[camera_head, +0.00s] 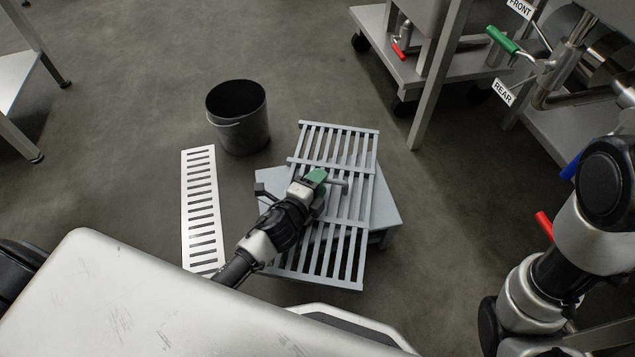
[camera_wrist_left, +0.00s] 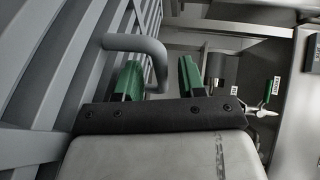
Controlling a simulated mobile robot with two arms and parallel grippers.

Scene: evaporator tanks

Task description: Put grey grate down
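The grey grate (camera_head: 345,250), a slatted panel, lies across a low grey platform (camera_head: 390,205) on the floor and overhangs its edges. A grey bar handle (camera_head: 340,183) stands up from its middle. My left gripper (camera_head: 318,178) is at this handle. In the left wrist view my green fingertips (camera_wrist_left: 160,78) are spread apart. The curved handle (camera_wrist_left: 135,43) loops around the left finger, and its end comes down between the fingers without both touching it. The grate's slats (camera_wrist_left: 50,75) fill the left of that view. My right gripper is out of view; only its arm shows at the right.
A black bucket (camera_head: 238,135) stands behind and left of the grate. A white slotted panel (camera_head: 202,215) lies on the floor to the left. Tank frames with a green-handled valve (camera_head: 502,40) stand at the upper right.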

